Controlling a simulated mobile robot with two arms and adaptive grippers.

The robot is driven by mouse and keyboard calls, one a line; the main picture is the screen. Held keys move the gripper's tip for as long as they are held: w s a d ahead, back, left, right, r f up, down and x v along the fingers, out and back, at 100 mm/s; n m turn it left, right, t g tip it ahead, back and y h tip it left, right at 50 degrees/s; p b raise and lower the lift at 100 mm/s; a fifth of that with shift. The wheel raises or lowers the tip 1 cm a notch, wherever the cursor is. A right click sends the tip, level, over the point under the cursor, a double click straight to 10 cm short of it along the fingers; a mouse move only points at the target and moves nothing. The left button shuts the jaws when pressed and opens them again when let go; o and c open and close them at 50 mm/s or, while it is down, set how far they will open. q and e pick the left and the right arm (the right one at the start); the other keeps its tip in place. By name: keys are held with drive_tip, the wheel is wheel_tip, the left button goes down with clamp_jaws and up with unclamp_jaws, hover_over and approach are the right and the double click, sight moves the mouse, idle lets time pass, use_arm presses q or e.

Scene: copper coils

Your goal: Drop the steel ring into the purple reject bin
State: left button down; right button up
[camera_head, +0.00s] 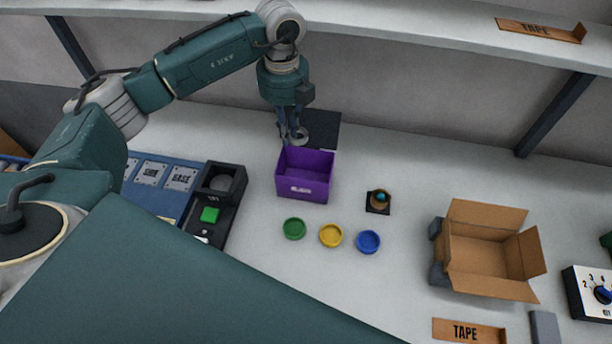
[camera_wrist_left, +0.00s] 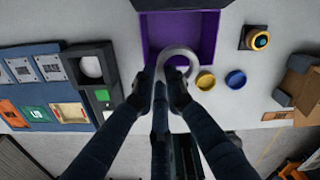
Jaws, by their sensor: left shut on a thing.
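The purple reject bin (camera_head: 305,187) stands on the grey table, open at the top, and its inside looks empty. In the left wrist view the purple bin (camera_wrist_left: 207,40) is beyond the fingertips. My left gripper (camera_head: 291,136) points down at the bin's far edge, beside a dark square plate. In the left wrist view the left gripper (camera_wrist_left: 163,82) is shut on the steel ring (camera_wrist_left: 179,51), a grey hoop that overlaps the bin in the picture. The ring's height above the bin is hard to tell. My right gripper is out of view.
A dark plate (camera_head: 322,130) lies behind the bin. Green (camera_head: 294,228), yellow (camera_head: 330,235) and blue (camera_head: 368,241) round dishes sit in front. A small black device (camera_head: 378,201) and an open cardboard box (camera_head: 483,257) stand right. A blue panel (camera_head: 155,190) is left.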

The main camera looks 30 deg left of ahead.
use_arm(q)
wheel_tip(320, 180, down, 5)
drive_tip(key=b, duration=0.2)
drive_tip(key=shift+f+b, duration=0.1)
drive_tip(key=shift+b, duration=0.25)
drive_tip(key=c, duration=1.7)
unclamp_jaws()
wheel_tip(320, 180, up, 8)
drive_tip(key=shift+f, duration=0.25)
drive_tip(key=shift+s+f, duration=0.1)
